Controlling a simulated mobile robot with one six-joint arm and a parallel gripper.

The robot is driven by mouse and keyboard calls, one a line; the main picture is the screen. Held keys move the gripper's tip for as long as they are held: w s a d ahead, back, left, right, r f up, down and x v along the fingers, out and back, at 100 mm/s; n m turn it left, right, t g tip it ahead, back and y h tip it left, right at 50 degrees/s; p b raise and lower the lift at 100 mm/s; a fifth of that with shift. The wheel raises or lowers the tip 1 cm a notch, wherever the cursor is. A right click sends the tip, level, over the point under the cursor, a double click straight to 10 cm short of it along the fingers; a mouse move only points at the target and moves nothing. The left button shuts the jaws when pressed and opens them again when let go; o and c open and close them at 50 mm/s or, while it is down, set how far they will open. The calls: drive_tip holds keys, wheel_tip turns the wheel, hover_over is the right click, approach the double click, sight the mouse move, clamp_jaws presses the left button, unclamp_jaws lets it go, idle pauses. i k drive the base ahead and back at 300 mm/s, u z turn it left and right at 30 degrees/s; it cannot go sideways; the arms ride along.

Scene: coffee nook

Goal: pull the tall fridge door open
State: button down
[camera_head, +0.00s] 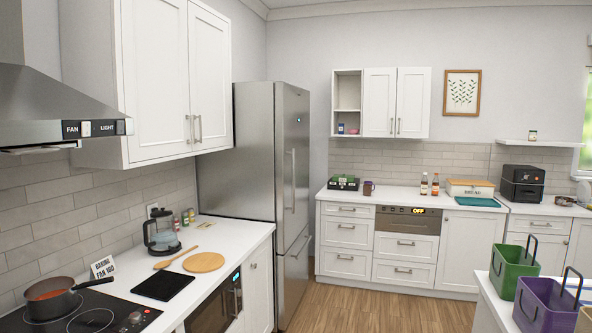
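The tall stainless steel fridge (240,150) stands past the left counter, against the left wall. Its front faces right and I see it at a steep angle. The upper door (293,150) is shut, with a long vertical handle (290,181) on it. Below it is a shut lower door or drawer (294,270) with its own handle (300,246). My gripper is not in view.
The left counter (225,235) holds a stove with a pan (48,298), a kettle (161,232) and boards. The wood floor (375,308) before the fridge is clear. A white counter (487,272) with green (514,260) and purple (543,305) caddies stands at right.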

sight(292, 133)
drive_tip(key=u, duration=0.05)
drive_tip(key=i, duration=0.9)
drive_tip(key=z, duration=0.1)
drive_tip(key=k, duration=0.6)
drive_tip(key=z, duration=0.3)
drive_tip(key=i, duration=1.4)
drive_tip(key=z, duration=0.1)
